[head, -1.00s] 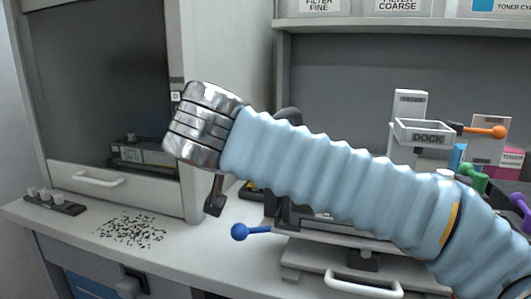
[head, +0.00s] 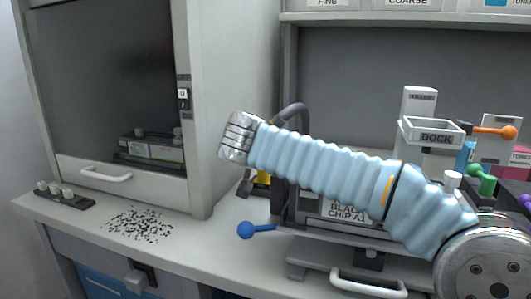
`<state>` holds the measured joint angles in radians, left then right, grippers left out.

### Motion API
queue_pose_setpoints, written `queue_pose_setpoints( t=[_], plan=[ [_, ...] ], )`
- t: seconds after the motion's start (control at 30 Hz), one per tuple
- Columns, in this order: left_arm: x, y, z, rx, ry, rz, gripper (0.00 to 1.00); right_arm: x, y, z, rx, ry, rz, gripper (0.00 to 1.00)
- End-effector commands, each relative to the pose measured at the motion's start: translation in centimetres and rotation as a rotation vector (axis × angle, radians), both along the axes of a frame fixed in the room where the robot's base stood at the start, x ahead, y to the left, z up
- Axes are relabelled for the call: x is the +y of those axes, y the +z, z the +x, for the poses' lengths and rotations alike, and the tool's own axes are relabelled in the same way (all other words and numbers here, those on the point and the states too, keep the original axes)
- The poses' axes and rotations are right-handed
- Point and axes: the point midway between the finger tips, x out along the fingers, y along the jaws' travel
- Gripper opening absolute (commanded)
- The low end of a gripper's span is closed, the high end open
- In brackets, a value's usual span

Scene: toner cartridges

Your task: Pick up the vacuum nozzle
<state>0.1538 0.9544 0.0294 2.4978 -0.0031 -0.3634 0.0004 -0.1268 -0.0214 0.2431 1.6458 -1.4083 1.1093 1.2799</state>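My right arm comes in from the right in a pale blue sleeve. Its metal wrist stands above the bench left of centre. Dark parts of my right gripper (head: 245,186) show below the wrist, close above the bench top. Most of the gripper is hidden, and I cannot tell if it is open. A small yellow thing (head: 263,178) shows just right of it; it may be part of the vacuum nozzle, but I cannot tell, nor whether they touch. A dark curved hose (head: 292,111) arches behind the sleeve. My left gripper is out of view.
Black toner specks (head: 139,225) lie on the bench at left. A cabinet with a white-handled front (head: 112,177) stands behind. A machine with a blue-knobbed lever (head: 246,230) is under my arm. A dock holder (head: 434,134) and an orange lever (head: 508,132) are at right.

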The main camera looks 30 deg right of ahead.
Motion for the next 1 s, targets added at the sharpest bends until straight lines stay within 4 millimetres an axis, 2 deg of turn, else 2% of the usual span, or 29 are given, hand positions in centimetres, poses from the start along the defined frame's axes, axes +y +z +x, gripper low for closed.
queue_pose_setpoints(
  t=[0.23,0.6,0.87,1.0],
  plan=[
    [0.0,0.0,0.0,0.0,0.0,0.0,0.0,-0.2,-0.1,0.2,-0.001,0.0,0.0,0.62],
    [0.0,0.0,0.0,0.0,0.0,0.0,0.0,-0.2,-0.1,0.2,-0.001,0.001,0.001,0.07],
    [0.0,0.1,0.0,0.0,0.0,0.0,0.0,-0.2,0.0,0.2,-0.002,0.001,0.0,0.06],
    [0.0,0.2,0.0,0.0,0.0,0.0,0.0,-0.1,0.9,0.2,-0.003,0.0,0.002,0.06]
  ],
)
